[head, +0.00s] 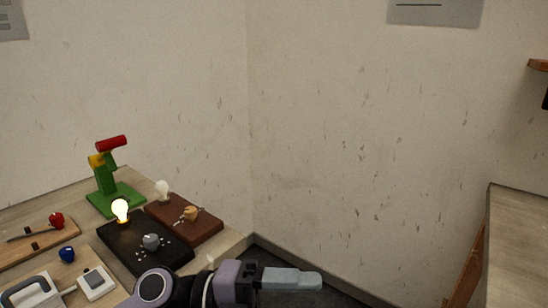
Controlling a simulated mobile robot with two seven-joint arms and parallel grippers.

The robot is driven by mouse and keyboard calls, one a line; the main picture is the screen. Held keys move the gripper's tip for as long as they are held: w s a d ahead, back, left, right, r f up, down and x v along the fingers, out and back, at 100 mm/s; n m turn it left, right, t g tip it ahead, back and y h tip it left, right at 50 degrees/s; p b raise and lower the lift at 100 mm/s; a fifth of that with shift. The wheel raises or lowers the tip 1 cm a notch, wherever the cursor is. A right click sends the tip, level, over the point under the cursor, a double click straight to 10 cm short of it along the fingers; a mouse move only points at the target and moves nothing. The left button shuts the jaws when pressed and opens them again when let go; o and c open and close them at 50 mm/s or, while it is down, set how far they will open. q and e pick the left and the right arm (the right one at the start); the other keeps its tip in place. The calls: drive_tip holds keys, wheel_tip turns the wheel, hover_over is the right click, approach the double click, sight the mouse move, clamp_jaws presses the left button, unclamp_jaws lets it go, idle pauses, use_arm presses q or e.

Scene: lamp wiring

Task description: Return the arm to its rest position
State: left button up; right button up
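My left gripper (292,279) is at the bottom centre of the head view, pointing right, past the table's right edge and clear of the objects. Its pale grey fingers are seen side-on and overlap, so I cannot tell if they are open or shut. No object shows in them. My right gripper is out of view. On the table, a lit bulb (120,210) stands at the black board (122,252), which has a grey knob (151,242). An unlit bulb (163,189) stands on the brown board (200,229).
A green stand with a red top (103,182) is at the back. A wooden board (58,237) with a red knob, a blue knob (67,254) and a white switch (95,283) are at left. Another worktop (520,240) is at right. Floor lies between.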

use_arm(q)
drive_tip(key=w+a+f+n+t+y+p, duration=0.1)
drive_tip(key=w+a+f+n+t+y, duration=0.2)
drive_tip(key=n+t, duration=0.4)
drive_tip(key=w+a+f+n+t+y, duration=0.1)
drive_tip(key=a+f+n+t, duration=0.1)
drive_tip(key=a+n+t, duration=0.55)
drive_tip(key=w+a+f+n+t+y+p, duration=0.1)
drive_tip(key=w+a+f+n+t+y, duration=0.15)
drive_tip(key=n+t, duration=0.45)
drive_tip(key=s+a+f+n+g+y, duration=0.4)
drive_tip(key=s+f, duration=0.3)
drive_tip(key=f, duration=0.4)
drive_tip(key=s+a+f+n+g+y, duration=0.5)
drive_tip(key=s+a+f+n, duration=0.1)
drive_tip(key=f, duration=0.5)
drive_tip(key=shift+s+a+n+y+p, duration=0.3)
drive_tip(key=shift+s+n, duration=0.25)
drive_tip(key=shift+s, duration=0.3)
drive_tip(key=shift+f, duration=0.1)
